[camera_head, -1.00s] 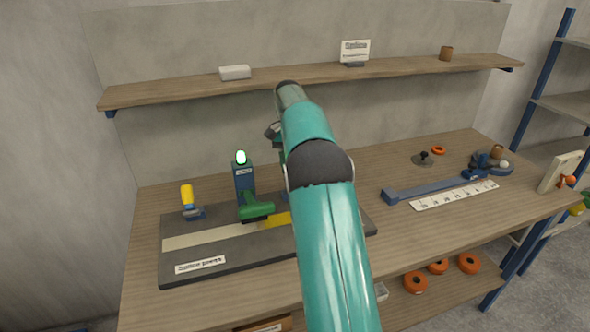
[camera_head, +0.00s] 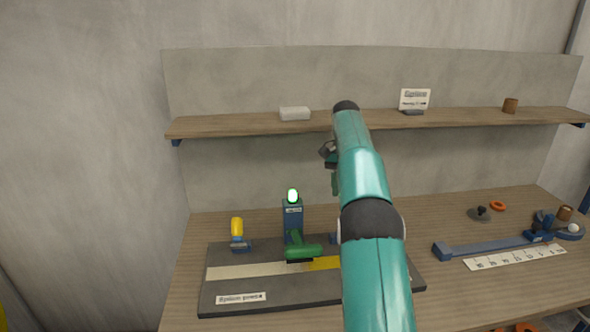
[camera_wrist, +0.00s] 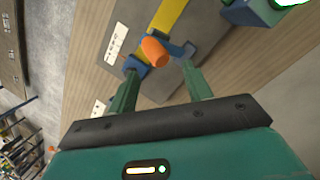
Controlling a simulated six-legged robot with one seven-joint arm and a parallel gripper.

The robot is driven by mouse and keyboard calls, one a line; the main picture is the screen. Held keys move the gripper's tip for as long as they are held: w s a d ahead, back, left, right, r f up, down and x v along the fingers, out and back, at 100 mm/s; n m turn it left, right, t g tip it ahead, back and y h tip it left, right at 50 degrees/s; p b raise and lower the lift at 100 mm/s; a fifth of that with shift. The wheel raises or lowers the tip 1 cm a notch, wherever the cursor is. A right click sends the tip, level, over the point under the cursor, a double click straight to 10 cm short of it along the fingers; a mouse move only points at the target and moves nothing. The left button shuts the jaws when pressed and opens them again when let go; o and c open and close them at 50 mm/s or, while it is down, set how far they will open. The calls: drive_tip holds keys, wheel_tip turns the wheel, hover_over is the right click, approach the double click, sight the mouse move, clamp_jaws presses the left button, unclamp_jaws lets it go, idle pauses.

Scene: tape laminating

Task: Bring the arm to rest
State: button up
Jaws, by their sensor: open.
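My teal arm reaches up over the bench in the head view. My gripper (camera_wrist: 157,75) shows in the wrist view with its two green fingers apart and nothing between their tips that I can see touching them. In the head view the gripper is mostly hidden behind the arm, above the bench. Below it lies a dark board (camera_head: 325,292) with a pale and yellow strip (camera_head: 322,264). A green tool (camera_head: 302,247) rests on the strip, in front of a blue post (camera_head: 292,218) with a lit green lamp. A yellow-handled tool (camera_head: 237,231) stands at the board's left.
A wooden shelf (camera_head: 230,125) runs along the back wall, with a white block (camera_head: 295,113), a sign (camera_head: 415,98) and a brown cup (camera_head: 510,105). A blue bar tool (camera_head: 490,246) and a white ruler (camera_head: 515,257) lie on the bench's right, near an orange ring (camera_head: 498,206).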

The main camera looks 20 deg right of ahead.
drive_tip(key=s+a+r+n+t+h, duration=0.1)
drive_tip(key=s+a+r+n+t, duration=0.15)
drive_tip(key=s+a+r, duration=0.45)
drive_tip(key=s+a+r+n+t, duration=0.2)
drive_tip(key=s+a+r+n, duration=0.15)
drive_tip(key=s+a, duration=0.4)
drive_tip(key=s+a+f+n+t, duration=0.2)
drive_tip(key=s+a+f, duration=0.3)
drive_tip(key=s, duration=0.4)
drive_tip(key=s+a+f+n+t, duration=0.2)
drive_tip(key=s+a+f+n, duration=0.1)
drive_tip(key=s+a, duration=0.5)
drive_tip(key=shift+s+f+n, duration=0.4)
drive_tip(key=shift+s+f, duration=0.4)
drive_tip(key=shift+f, duration=0.1)
